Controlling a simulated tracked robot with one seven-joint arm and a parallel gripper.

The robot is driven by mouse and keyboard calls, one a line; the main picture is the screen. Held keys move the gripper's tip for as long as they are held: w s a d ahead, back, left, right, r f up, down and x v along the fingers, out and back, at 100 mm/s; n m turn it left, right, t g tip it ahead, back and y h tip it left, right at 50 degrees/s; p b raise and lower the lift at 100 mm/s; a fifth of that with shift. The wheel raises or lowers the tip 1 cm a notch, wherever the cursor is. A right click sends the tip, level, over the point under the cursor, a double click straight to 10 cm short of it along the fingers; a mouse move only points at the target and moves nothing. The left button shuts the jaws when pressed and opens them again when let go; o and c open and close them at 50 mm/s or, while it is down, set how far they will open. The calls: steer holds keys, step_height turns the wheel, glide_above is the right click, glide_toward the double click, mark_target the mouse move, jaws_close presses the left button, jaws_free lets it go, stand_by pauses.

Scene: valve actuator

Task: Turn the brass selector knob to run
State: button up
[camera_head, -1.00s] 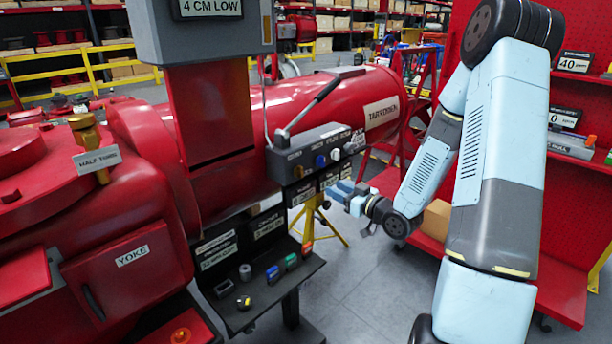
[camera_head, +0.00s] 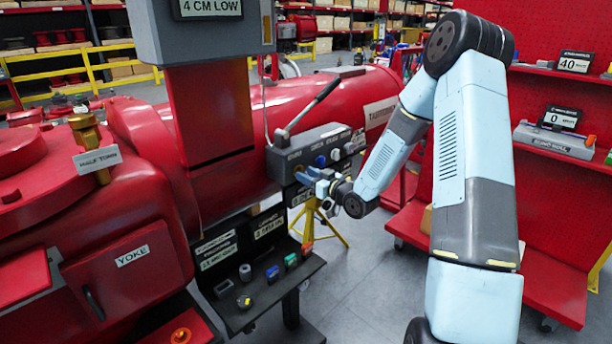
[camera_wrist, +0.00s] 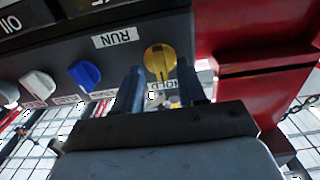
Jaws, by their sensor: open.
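The brass selector knob (camera_wrist: 159,62) is on the dark front face of the valve control block (camera_head: 290,157). In the wrist view its grip ridge runs roughly up and down the picture, between a RUN label (camera_wrist: 116,38) at upper left and a HOLD label (camera_wrist: 163,87) below. My gripper (camera_wrist: 160,75) is open, one finger on each side of the knob in that view. I cannot tell whether either finger touches it. In the head view my gripper (camera_head: 310,181) is at the block's front left end, and the knob is mostly hidden there.
A blue knob (camera_wrist: 84,74) and a white knob (camera_wrist: 38,84) sit left of the brass one in the wrist view. A lever (camera_head: 315,104) rises above the block. A dark shelf (camera_head: 262,297) with small parts is below. The red cylinder (camera_head: 235,110) is behind.

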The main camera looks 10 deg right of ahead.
steer(key=shift+w+a, duration=0.35)
steer(key=shift+w, duration=0.15)
steer(key=shift+c, duration=0.3)
jaws_close()
